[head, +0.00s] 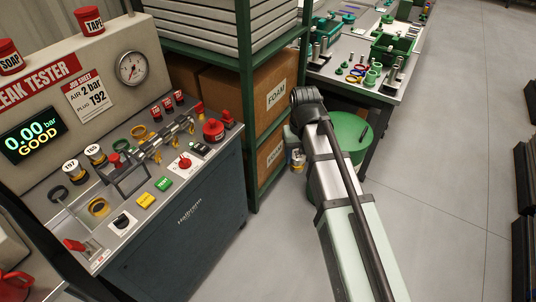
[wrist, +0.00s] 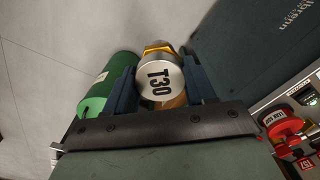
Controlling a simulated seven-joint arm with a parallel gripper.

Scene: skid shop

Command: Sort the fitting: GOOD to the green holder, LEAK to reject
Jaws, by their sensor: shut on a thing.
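My gripper (wrist: 158,66) is shut on a fitting (wrist: 152,80) with a round metal end marked T30 and a yellow part behind it. In the head view the fitting (head: 297,158) shows small beside my arm, over the floor between the tester bench and the green drum; my arm hides part of the gripper there. The tester display (head: 35,134) reads 0.00 bar and GOOD. A green holder-like tray (head: 392,46) stands on the far table. I cannot pick out a reject place for certain.
The leak tester bench (head: 190,215) with its knobs and clamp is at the left. A green shelf rack (head: 249,120) with foam boxes stands beside it. A green drum (head: 350,128) stands by the far table (head: 345,75), which bears several small parts.

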